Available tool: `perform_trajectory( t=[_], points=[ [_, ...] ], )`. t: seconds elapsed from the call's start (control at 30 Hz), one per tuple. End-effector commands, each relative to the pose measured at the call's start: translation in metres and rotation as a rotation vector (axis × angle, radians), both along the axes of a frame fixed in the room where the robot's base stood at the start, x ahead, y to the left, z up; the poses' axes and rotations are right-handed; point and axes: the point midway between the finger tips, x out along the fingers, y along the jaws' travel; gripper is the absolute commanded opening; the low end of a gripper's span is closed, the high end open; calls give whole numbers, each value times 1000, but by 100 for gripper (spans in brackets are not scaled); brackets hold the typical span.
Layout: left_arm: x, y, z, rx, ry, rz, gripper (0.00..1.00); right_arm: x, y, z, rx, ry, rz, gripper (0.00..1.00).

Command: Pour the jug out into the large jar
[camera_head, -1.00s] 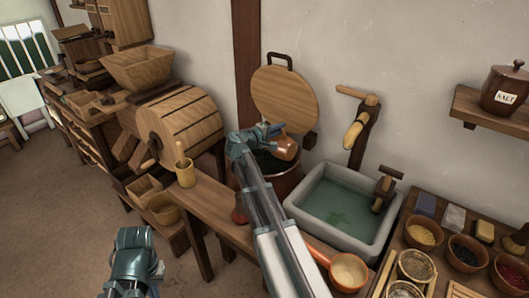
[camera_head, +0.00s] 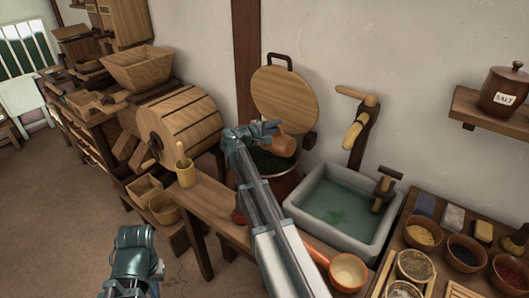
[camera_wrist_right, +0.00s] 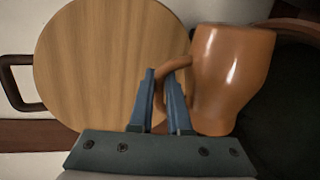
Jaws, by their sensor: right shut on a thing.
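The orange-brown jug (camera_head: 284,146) is held by its handle in my right gripper (camera_head: 268,128), above the mouth of the large jar (camera_head: 287,184). The jug looks tilted over. No falling contents can be made out, and its inside is hidden. In the right wrist view the fingers (camera_wrist_right: 160,85) are closed on the handle of the jug (camera_wrist_right: 232,75). The large jar is reddish brown with a dark inside and stands open, partly hidden by my right arm. My left gripper (camera_head: 150,272) is at the lower left, far from both; its fingers hardly show.
A round wooden lid (camera_head: 284,98) stands upright behind the jar. A stone basin (camera_head: 318,228) with water is right of it. An orange ladle (camera_head: 346,270), several bowls and a drum (camera_head: 182,125) crowd the surroundings. Open floor lies at left.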

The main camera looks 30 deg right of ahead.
Motion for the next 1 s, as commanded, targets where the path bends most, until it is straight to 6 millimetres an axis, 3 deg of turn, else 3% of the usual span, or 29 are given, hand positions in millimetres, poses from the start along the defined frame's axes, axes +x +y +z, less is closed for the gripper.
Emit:
perform_trajectory(
  t=[1.0],
  points=[
    [0,0,4,0,0,0,0,25,7,6,-53,159,1,0]
  ],
)
